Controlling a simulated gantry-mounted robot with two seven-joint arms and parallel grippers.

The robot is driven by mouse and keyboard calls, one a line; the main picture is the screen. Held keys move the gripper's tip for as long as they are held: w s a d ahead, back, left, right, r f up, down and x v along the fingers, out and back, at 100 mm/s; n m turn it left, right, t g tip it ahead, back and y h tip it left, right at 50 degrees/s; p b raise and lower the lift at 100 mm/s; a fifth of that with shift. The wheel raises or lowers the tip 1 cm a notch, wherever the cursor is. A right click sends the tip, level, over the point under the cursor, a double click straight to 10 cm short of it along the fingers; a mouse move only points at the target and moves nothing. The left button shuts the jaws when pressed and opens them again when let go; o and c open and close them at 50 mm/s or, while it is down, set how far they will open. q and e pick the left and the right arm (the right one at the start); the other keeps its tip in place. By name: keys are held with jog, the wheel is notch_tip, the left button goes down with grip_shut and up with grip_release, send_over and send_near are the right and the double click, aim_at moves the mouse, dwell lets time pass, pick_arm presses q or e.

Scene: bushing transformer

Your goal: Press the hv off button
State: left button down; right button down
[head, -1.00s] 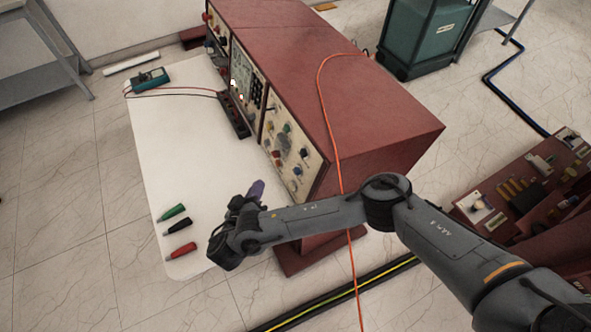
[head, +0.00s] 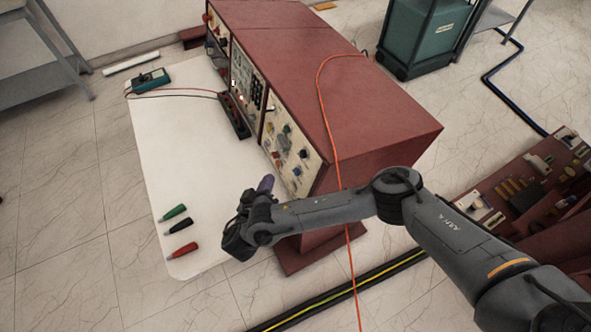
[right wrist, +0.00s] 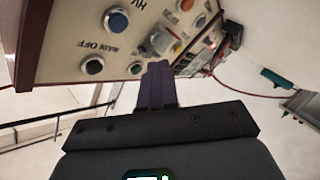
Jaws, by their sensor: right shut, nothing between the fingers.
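The red cabinet's near control panel (head: 287,147) carries several coloured buttons and knobs. A label starting "HV" shows right of the upper blue button; the rest is cut off. My left gripper is out of view.
Green, black and red probes (head: 180,226) lie on the white mat (head: 170,130). A teal meter (head: 150,80) with leads is farther back. An orange cable (head: 327,110) runs over the cabinet (head: 345,85). A black-and-yellow cable (head: 340,290) lies on the floor.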

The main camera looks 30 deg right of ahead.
jog(key=shift+d+f, duration=0.2)
jog(key=shift+d, duration=0.65)
jog(key=shift+d+f, duration=0.25)
jog(key=shift+d, duration=0.65)
jog(key=shift+d+f, duration=0.2)
jog(key=shift+d, duration=0.65)
jog(key=shift+s+d+f+b, duration=0.15)
jog(key=shift+d+b, duration=0.3)
jog(key=shift+d, duration=0.45)
dwell(0.9)
jog(key=shift+a, duration=0.9)
jog(key=shift+r, duration=0.2)
jog(key=shift+a+r+b, duration=0.2)
jog(key=shift+a+b, duration=0.05)
jog(key=shift+a, duration=0.55)
jog(key=shift+a+r+b, duration=0.15)
jog(key=shift+a+b, duration=0.05)
jog(key=shift+a, duration=0.6)
jog(key=shift+a+r+b, duration=0.2)
jog(key=shift+a+b, duration=0.05)
jog(key=shift+a, duration=0.55)
